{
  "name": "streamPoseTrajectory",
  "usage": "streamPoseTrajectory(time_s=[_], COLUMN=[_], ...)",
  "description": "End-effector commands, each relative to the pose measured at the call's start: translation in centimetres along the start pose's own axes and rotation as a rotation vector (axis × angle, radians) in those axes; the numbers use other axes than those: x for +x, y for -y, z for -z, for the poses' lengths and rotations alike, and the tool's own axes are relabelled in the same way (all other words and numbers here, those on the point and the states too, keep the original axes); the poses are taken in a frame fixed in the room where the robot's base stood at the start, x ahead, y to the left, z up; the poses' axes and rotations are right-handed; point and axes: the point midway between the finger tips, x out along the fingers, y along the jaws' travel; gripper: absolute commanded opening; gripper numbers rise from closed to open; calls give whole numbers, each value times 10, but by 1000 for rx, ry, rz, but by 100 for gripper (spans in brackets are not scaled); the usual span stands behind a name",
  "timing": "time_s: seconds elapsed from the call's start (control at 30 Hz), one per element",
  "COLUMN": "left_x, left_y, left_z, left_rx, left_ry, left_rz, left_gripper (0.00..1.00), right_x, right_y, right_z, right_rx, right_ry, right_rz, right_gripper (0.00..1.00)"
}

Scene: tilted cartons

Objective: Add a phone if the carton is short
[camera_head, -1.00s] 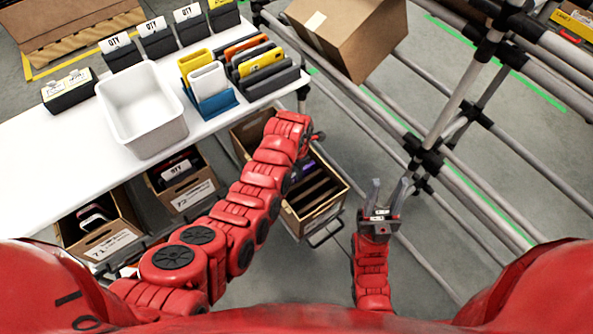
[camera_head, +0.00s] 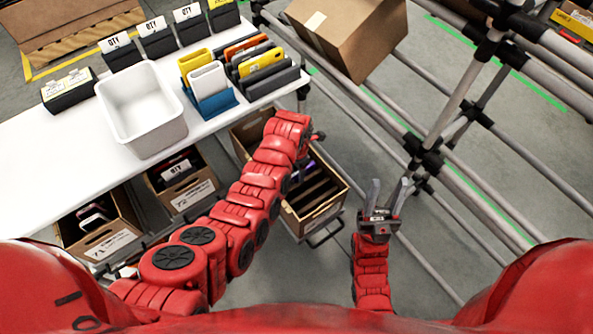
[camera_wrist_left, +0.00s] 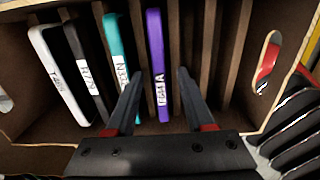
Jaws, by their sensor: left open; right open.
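The open carton (camera_head: 312,215) stands tilted on a rack below the table's right end, partly hidden by my left arm. In the left wrist view the carton (camera_wrist_left: 20,110) has dividers and holds a white phone (camera_wrist_left: 58,75), a black phone (camera_wrist_left: 85,68), a teal phone (camera_wrist_left: 119,60) and a purple phone (camera_wrist_left: 157,62). The slots right of the purple phone look empty. My left gripper (camera_wrist_left: 160,82) is open over the carton, its fingers on either side of the purple phone's lower part; contact cannot be told. My right gripper (camera_head: 386,187) is open and empty, right of the carton.
The white table (camera_head: 50,170) bears a white bin (camera_head: 145,140) and holders with phones or cases (camera_head: 262,62). Other cartons (camera_head: 183,185) sit below it. A large cardboard box (camera_head: 350,35) and a pipe rack (camera_head: 425,160) stand at the right.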

Motion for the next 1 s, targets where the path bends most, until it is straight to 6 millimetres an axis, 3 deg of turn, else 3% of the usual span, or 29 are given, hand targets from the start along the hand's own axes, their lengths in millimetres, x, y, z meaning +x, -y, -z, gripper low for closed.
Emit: streamPoseTrajectory(time_s=[0.27,0.47,0.53,0.7,1.0], left_x=[-30,-82,-110,-148,-173], left_y=[0,-1,-1,0,0], left_z=[-1,-1,-1,0,0], left_rx=[0,0,-1,-1,0], left_ry=[4,5,6,1,-1], left_rz=[-1,-3,-2,2,1], left_gripper=[53,53,53,53,53], right_x=[1,1,16,46,64], right_y=[0,0,-1,-2,-3], right_z=[0,0,3,8,11], right_rx=[0,0,0,0,0], right_ry=[0,0,0,0,0], right_rz=[0,0,0,0,0], right_gripper=[45,45,45,45,45])
